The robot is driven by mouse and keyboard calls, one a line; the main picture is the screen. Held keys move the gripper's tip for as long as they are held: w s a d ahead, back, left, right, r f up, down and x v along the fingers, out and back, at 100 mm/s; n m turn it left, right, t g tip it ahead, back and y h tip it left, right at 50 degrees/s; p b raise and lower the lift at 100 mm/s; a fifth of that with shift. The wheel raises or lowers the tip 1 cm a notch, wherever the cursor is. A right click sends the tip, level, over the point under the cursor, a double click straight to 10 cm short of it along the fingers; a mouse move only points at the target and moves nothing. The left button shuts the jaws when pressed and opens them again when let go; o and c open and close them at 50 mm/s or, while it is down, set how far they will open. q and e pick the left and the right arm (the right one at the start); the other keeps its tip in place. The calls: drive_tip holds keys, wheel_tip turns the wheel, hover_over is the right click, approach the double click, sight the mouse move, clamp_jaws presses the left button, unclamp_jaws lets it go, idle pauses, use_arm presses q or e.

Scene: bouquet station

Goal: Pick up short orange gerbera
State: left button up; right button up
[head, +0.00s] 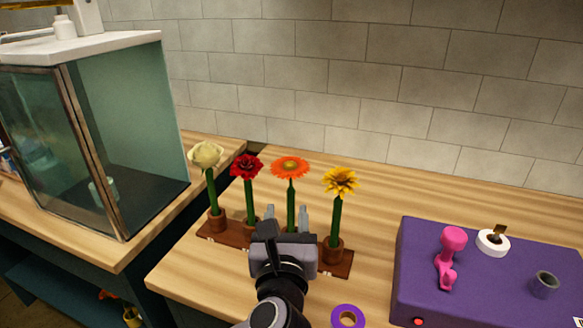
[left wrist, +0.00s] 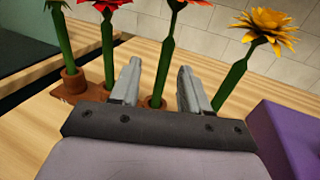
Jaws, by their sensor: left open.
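The orange gerbera (head: 290,168) stands upright on a green stem in the wooden rack (head: 342,263), third from the left. In the left wrist view its stem (left wrist: 165,62) rises between my two fingers, and the bloom is cut off at the top edge. My left gripper (head: 288,213) is open around the lower stem, just above the small pot (left wrist: 154,102) at its foot. Whether a finger touches the stem I cannot tell. My right gripper is not in view.
A cream flower (head: 206,154) and a red flower (head: 246,167) stand left of the orange one, a yellow flower (head: 340,181) right. A purple box (head: 480,280) with a pink tool (head: 449,258) is at right; a purple ring (head: 348,316) lies in front. The table behind is clear.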

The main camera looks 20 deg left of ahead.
sight(291, 204)
use_arm(q)
drive_tip(key=shift+d+p+x, duration=0.15)
drive_tip(key=shift+x, duration=1.5)
drive_tip(key=shift+d+p+x, duration=0.15)
drive_tip(key=shift+x, duration=1.55)
drive_tip(key=shift+w+f, duration=0.1)
clamp_jaws()
